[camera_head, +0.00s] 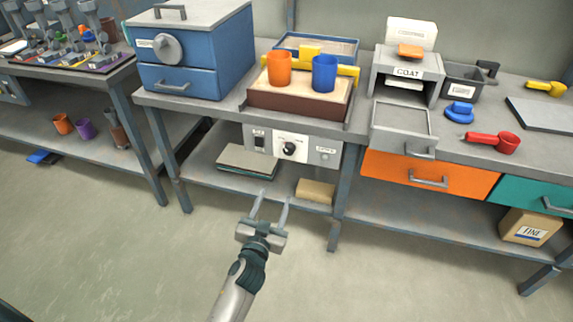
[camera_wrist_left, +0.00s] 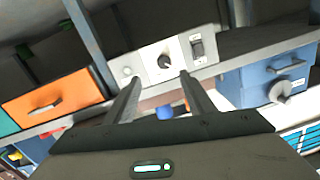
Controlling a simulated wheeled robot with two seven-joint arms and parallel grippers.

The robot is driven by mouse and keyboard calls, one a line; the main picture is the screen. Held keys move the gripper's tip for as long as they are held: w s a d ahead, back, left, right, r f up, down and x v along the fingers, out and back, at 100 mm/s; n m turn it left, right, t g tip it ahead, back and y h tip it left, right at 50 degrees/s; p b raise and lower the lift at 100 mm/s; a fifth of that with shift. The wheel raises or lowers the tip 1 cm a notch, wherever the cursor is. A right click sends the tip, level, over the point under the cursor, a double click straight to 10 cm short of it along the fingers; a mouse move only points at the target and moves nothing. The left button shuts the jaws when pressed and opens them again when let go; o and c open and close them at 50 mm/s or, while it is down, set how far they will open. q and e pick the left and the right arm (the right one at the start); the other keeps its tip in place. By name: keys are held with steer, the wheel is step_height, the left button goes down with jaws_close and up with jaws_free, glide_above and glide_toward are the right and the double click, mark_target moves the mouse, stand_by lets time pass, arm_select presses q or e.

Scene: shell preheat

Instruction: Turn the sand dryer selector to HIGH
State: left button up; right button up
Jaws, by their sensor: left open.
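The selector is a round black knob (camera_head: 289,149) on a white plate, on a grey control panel (camera_head: 325,147) under the bench top. A dark rocker switch (camera_head: 260,143) sits left of it. The selector's lettering is too small to read. My left gripper (camera_head: 271,195) is open and empty, below and in front of the panel, apart from the knob. In the left wrist view the picture is turned over; the knob (camera_wrist_left: 165,61) shows between and beyond the two fingers (camera_wrist_left: 158,95). My right gripper is not in view.
Above the panel, a sand tray (camera_head: 298,107) holds an orange cup (camera_head: 279,68) and a blue cup (camera_head: 324,73). A shelf below carries boards (camera_head: 247,160) and a tan block (camera_head: 315,191). An orange drawer (camera_head: 430,173) is at right. The floor in front is clear.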

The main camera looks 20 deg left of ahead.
mark_target(288, 152)
arm_select(q)
steer(key=shift+w+a+r, duration=0.15)
steer(key=shift+w+r, duration=0.05)
steer(key=shift+r, duration=0.6)
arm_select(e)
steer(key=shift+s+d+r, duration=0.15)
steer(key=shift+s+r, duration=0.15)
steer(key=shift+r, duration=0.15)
arm_select(q)
steer(key=shift+w, duration=0.1)
steer(key=w, duration=0.5)
steer(key=w+b, duration=0.1)
steer(key=w, duration=0.4)
steer(key=w+a, duration=0.1)
steer(key=w, duration=0.5)
steer(key=shift+w+f, duration=0.1)
steer(key=shift+w+a, duration=0.1)
steer(key=shift+w, duration=0.35)
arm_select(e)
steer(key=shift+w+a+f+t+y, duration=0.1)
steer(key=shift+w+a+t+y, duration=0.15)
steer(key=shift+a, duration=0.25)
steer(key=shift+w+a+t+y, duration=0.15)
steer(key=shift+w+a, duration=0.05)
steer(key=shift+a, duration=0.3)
arm_select(q)
steer(key=shift+c, duration=0.3)
steer(key=c, duration=1)
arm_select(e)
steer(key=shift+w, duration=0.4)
